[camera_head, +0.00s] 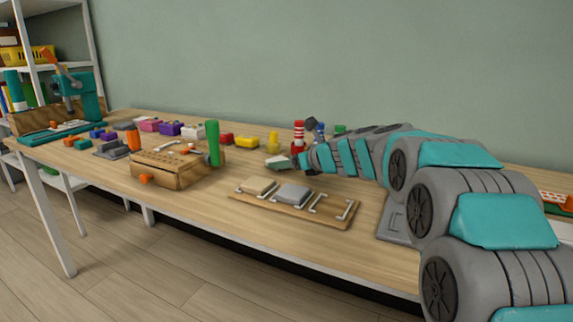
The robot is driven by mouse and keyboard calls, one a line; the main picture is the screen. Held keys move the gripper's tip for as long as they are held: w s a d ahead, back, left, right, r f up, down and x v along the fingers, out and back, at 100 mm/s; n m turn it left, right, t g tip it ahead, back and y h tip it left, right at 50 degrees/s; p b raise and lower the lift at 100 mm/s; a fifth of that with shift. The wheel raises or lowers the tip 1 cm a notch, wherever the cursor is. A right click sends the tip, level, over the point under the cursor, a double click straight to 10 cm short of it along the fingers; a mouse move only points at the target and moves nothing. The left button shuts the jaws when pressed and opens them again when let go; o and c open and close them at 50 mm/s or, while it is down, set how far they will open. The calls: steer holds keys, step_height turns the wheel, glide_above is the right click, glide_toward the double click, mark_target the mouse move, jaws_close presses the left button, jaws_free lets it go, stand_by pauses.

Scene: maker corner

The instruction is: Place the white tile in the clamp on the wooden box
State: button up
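The wooden box (172,178) stands on the table left of centre. Metal clamp parts (185,150) are on its top, with an upright green handle (212,140) at the right and an orange knob low on its front. My gripper (291,162) is right of the box and above the table, at the end of my arm reaching in from the right. A small pale tile, seemingly the white tile (276,162), sticks out from its tip, apart from the box. The fingers are small and partly hidden, but they appear shut on it.
A wooden rack (290,211) in front holds a beige tile (256,186) and a grey tile (292,193); its right place is empty. Coloured blocks and red, yellow and blue items stand behind. A teal press (88,97) is far left.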

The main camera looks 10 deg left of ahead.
steer(key=o, duration=1.3)
steer(key=shift+r, duration=0.1)
